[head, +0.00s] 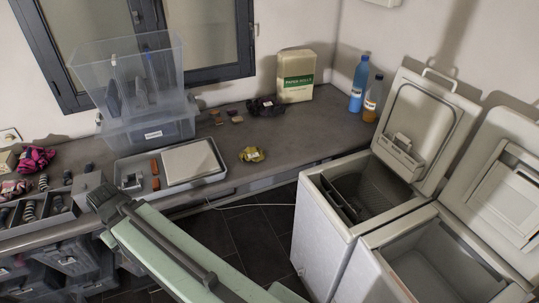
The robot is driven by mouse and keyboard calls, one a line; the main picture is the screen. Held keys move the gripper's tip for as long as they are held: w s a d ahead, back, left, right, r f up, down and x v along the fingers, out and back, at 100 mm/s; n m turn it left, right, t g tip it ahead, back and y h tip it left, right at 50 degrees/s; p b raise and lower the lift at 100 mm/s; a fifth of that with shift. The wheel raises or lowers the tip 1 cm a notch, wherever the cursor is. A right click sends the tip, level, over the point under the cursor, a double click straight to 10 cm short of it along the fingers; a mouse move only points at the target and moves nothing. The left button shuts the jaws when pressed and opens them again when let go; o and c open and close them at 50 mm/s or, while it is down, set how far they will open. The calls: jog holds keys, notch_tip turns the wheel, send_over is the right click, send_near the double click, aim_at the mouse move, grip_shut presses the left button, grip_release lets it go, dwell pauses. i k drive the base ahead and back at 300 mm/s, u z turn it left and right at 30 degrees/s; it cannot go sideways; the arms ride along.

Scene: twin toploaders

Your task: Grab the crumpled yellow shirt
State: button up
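The crumpled yellow shirt (251,155) is a small yellow bundle with darker patches. It lies on the grey counter (285,130) near its front edge, to the right of a shallow tray. Nothing covers it. My mint-green arm crosses the lower middle of the head view, reaching up and left, well apart from the shirt. I cannot make out my gripper's fingers in this view.
A tray (215,174) with a white pad is left of the shirt. Behind are a dark crumpled cloth (265,108), a paper rolls box (296,80) and two bottles (359,85). Clear stacked bins (148,132) stand left. Open toploaders (322,218) stand right.

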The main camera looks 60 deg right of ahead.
aim_at(255, 154)
jog(key=u, duration=0.15)
jog(key=i, duration=1.1)
jog(key=z, duration=0.1)
